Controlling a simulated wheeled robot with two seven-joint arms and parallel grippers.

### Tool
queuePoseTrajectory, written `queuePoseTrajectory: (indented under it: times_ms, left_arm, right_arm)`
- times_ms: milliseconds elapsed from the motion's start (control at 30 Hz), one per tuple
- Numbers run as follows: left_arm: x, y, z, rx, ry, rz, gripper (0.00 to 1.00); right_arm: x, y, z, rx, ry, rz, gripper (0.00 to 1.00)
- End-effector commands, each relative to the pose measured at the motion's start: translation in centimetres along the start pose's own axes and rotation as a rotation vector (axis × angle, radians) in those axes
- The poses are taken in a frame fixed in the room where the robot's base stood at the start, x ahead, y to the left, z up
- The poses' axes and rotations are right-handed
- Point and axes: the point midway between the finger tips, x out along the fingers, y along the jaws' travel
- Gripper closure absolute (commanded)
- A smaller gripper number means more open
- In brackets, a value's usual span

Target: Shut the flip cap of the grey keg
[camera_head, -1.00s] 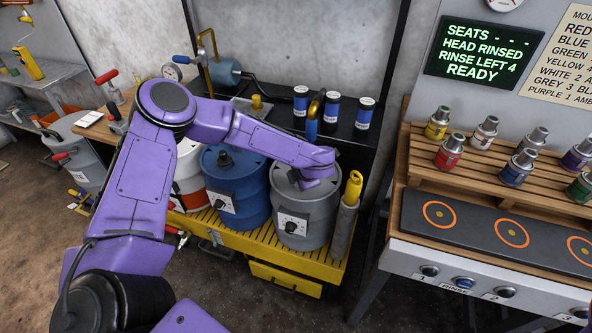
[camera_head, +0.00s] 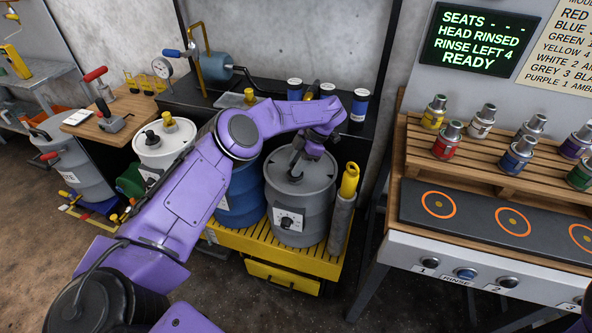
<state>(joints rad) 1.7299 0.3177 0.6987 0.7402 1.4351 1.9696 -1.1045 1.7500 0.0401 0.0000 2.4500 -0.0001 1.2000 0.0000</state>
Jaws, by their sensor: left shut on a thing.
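The grey keg (camera_head: 313,208) stands upright at the right end of the yellow slatted platform, with a white dial label on its front. My left gripper (camera_head: 295,170) is over the keg's top, reaching down from the purple wrist. It is shut on the keg's dark flip cap, which is mostly hidden by the fingers, so I cannot tell how far the cap is tilted. My right gripper is not in view.
A blue keg (camera_head: 243,197) stands close left of the grey keg, partly behind my arm. A grey cylinder with a yellow top (camera_head: 343,213) stands close right. Blue-labelled canisters (camera_head: 358,108) are on the shelf behind. A bench with paint cans (camera_head: 448,140) is at right.

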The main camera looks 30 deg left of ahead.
Motion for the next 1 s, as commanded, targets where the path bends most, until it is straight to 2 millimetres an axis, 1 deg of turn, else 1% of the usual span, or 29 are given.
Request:
queuePoseTrajectory:
  times_ms: [33, 133, 600, 633, 667, 1000]
  left_arm:
    - [0.40, -0.08, 0.26, 0.005, 0.009, -0.009, 1.00]
    - [0.37, -0.04, 0.25, 0.013, 0.020, -0.022, 1.00]
    - [0.28, 0.00, 0.15, 0.019, 0.029, -0.032, 1.00]
    - [0.28, 0.00, 0.15, 0.019, 0.029, -0.032, 0.66]
    - [0.29, 0.00, 0.15, 0.019, 0.029, -0.032, 0.59]
    - [-0.12, 0.12, -0.07, 0.016, 0.026, -0.029, 0.59]
  right_arm:
    - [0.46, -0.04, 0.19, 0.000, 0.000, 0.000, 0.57]
    - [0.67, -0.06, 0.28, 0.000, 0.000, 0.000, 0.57]
    - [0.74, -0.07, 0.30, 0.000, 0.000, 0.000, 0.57]
    - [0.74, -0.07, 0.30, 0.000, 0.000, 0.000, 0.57]
    - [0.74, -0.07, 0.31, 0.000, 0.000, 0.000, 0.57]
    - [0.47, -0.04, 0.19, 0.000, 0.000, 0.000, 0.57]
